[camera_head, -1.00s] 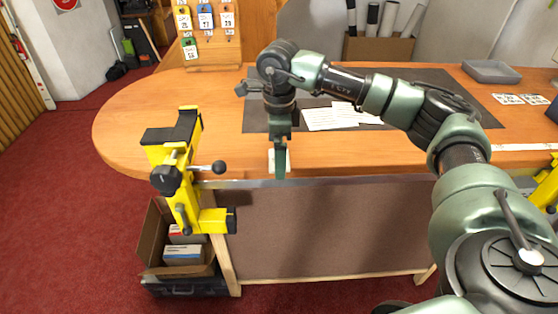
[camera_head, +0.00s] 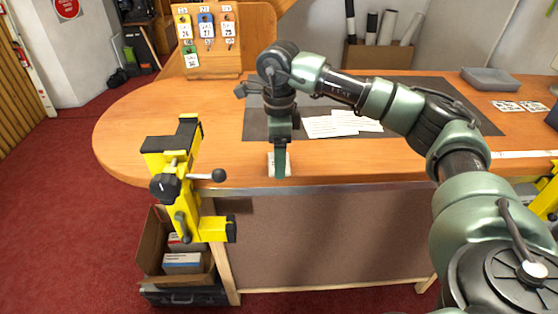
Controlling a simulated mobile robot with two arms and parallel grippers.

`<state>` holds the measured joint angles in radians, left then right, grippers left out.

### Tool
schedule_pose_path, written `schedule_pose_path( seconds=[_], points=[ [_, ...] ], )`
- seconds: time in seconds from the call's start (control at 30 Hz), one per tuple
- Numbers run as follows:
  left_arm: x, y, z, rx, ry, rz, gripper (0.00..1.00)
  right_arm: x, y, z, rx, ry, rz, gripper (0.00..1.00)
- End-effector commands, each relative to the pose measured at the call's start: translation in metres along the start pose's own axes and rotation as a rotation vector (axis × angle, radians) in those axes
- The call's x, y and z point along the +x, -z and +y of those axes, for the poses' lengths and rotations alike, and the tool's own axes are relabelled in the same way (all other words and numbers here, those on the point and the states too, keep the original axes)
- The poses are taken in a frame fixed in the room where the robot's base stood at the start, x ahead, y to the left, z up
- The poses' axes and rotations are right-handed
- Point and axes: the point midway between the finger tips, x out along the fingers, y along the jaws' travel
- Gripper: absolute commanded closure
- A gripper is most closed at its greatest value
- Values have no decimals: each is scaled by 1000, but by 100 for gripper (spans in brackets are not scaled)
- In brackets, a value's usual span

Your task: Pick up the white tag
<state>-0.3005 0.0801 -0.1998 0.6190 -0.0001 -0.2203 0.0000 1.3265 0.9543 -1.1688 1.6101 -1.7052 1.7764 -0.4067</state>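A small white piece (camera_head: 271,164), which looks like the white tag, lies at the front edge of the wooden bench. It is partly hidden behind the fingers of my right gripper (camera_head: 280,162). That gripper points straight down at the bench edge, with its fingers over or in front of the white piece. The fingers are seen edge-on, so I cannot tell whether they are open or shut, or touch the piece. My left gripper is not in view.
A yellow clamp (camera_head: 185,190) is at the bench's front left. A board (camera_head: 211,64) with several coloured tags stands at the back. White sheets (camera_head: 335,124) lie on a dark mat (camera_head: 432,88). A grey tray (camera_head: 490,79) is at the back right. The bench's left end is clear.

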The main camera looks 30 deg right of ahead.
Motion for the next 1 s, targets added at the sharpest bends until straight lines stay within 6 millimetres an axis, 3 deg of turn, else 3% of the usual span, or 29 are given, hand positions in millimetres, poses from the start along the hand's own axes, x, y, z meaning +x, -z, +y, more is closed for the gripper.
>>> schedule_pose_path(
  seconds=[0.17,0.37,0.5,0.7,1.0],
  points=[
    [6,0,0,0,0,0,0,-40,-1,-1,0,6,-6,61],
    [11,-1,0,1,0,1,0,-102,-1,0,-1,6,-5,61],
    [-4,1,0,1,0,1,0,-143,0,-1,1,7,-2,61],
    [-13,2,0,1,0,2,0,-174,0,0,0,4,-1,61],
    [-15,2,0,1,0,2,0,-186,0,0,-1,1,-1,61]
  ],
)
